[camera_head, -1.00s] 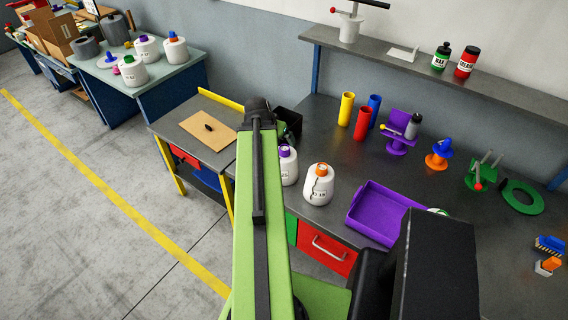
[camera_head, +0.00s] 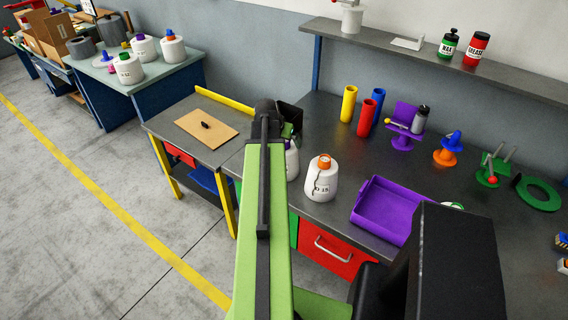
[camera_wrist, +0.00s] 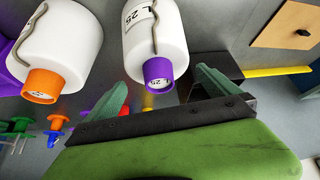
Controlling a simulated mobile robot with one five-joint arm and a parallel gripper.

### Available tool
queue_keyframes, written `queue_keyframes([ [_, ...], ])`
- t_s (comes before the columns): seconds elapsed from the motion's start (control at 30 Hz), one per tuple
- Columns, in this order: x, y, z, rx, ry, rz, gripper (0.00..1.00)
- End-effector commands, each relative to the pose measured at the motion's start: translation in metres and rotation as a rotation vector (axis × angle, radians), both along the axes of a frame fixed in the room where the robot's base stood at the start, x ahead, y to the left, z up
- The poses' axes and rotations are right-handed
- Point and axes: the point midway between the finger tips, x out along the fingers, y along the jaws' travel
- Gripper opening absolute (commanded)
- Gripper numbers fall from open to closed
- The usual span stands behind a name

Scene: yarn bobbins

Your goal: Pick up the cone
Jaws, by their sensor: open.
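A white yarn cone with a purple top (camera_wrist: 160,72) stands between and beyond the two fingers of my gripper (camera_wrist: 162,79) in the wrist view. My gripper is open, and contact with the cone cannot be told. In the head view this cone (camera_head: 292,162) is mostly hidden behind my green arm. A second white cone with an orange top (camera_head: 321,180) stands to its right on the dark bench. It also shows at the left of the wrist view (camera_wrist: 58,45). The task does not say which cone is meant.
A purple tray (camera_head: 386,209) lies right of the cones. Yellow, red and blue tubes (camera_head: 367,116) stand behind. A small side table (camera_head: 205,130) holds a brown board. Several more cones stand on the far left table (camera_head: 125,80). A shelf (camera_head: 400,45) runs above the bench.

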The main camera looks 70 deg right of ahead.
Motion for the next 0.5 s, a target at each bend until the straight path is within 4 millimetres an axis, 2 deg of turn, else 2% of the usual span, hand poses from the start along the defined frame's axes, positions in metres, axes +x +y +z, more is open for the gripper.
queue_keyframes([
  [0.1,-0.001,-0.012,-0.023,0.000,0.000,-0.001,1.00],
  [0.23,-0.002,-0.023,-0.042,0.000,0.000,0.000,1.00],
  [0.47,-0.003,-0.025,-0.039,0.000,0.000,0.001,1.00],
  [0.5,-0.002,-0.025,-0.039,0.000,0.000,0.001,0.97],
])
